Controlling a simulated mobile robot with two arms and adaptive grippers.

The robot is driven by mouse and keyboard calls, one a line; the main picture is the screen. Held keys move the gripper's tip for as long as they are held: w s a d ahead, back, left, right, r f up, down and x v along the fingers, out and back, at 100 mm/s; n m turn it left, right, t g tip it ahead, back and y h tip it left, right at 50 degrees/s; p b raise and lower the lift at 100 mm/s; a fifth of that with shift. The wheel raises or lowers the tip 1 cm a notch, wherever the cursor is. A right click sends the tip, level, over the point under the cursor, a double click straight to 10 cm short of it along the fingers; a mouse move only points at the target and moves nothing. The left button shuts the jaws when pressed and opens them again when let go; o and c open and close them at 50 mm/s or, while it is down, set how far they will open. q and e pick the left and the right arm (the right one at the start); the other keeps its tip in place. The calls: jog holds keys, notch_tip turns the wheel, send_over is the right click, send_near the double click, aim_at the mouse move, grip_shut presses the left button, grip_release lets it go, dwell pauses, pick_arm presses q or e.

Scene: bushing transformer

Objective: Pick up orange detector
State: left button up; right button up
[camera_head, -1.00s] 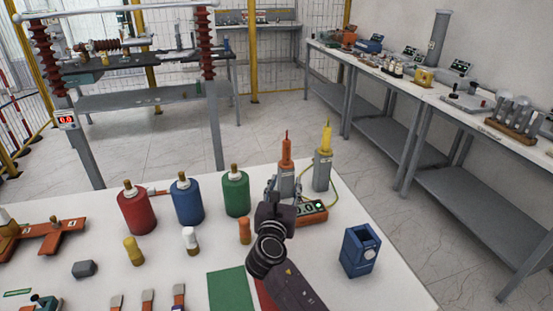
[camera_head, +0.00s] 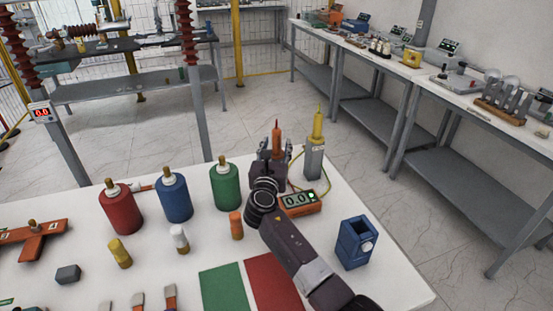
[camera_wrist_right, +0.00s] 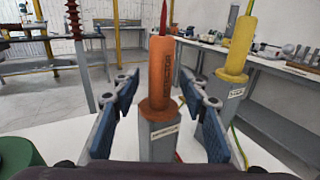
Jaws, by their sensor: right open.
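The orange detector (camera_head: 277,142) is an upright orange stick with a thin red tip near the back edge of the white table. In the right wrist view the orange detector (camera_wrist_right: 161,75) stands on a grey labelled block (camera_wrist_right: 158,137). My right gripper (camera_head: 273,150) is open around it. In the wrist view the two blue-padded fingers of the right gripper (camera_wrist_right: 165,120) are apart, one on each side of the detector and block, with visible gaps. In the head view the gripper hides the block. My left gripper is not in view.
A yellow detector (camera_head: 318,125) stands on its own grey block just right of it. An orange meter (camera_head: 299,202) lies in front. Green (camera_head: 225,187), blue (camera_head: 174,198) and red (camera_head: 120,210) cylinders stand to the left. A blue box (camera_head: 355,243) stands at the right.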

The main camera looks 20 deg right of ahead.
jog(key=shift+w+d, duration=0.15)
jog(key=shift+w, duration=0.1)
grip_shut()
jog(key=shift+r, duration=0.1)
